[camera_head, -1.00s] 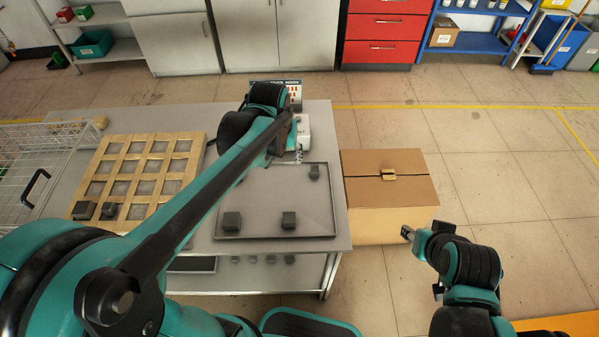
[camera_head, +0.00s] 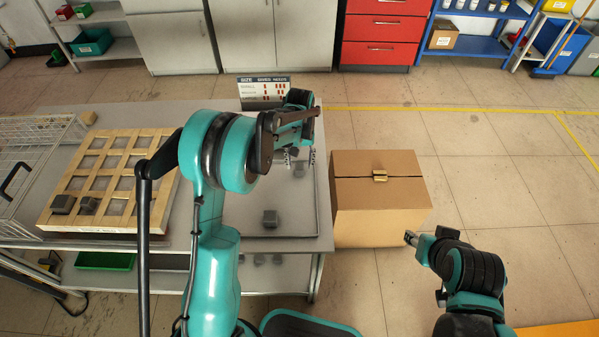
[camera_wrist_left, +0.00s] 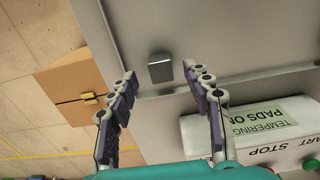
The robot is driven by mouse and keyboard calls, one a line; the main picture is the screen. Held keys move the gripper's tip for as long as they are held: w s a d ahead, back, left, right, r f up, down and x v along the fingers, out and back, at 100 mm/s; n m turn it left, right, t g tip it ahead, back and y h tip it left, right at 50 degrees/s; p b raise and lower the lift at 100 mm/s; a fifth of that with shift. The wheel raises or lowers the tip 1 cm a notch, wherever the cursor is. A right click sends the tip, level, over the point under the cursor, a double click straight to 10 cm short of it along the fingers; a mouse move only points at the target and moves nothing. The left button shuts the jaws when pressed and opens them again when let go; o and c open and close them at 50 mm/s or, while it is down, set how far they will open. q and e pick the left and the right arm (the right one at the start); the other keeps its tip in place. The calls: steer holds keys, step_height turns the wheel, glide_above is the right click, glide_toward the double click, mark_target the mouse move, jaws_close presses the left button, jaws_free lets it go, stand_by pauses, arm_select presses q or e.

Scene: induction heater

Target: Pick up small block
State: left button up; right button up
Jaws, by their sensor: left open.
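A small grey block (camera_head: 299,168) sits near the far right corner of the flat tray (camera_head: 318,205). In the left wrist view the block (camera_wrist_left: 160,67) lies just beyond and between the fingertips, on the tray (camera_wrist_left: 205,35). My left gripper (camera_head: 300,160) is open and empty above that corner, its fingers (camera_wrist_left: 160,78) on either side of the block in the picture, not visibly touching it.
A white machine (camera_wrist_left: 250,128) with START STOP lettering stands close to my left gripper. A size chart (camera_head: 264,92) is behind it. A wooden grid (camera_head: 105,165) holding blocks and a wire basket (camera_head: 35,150) are left. A cardboard box (camera_head: 380,205) stands right of the table.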

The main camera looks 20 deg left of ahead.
mark_target(299, 167)
arm_select(q)
step_height(299, 167, down, 4)
steer(key=shift+w+a+r+b, duration=0.1)
steer(key=shift+w+r+b, duration=0.05)
steer(key=shift+b, duration=0.5)
steer(key=shift+r, duration=0.15)
jaws_close()
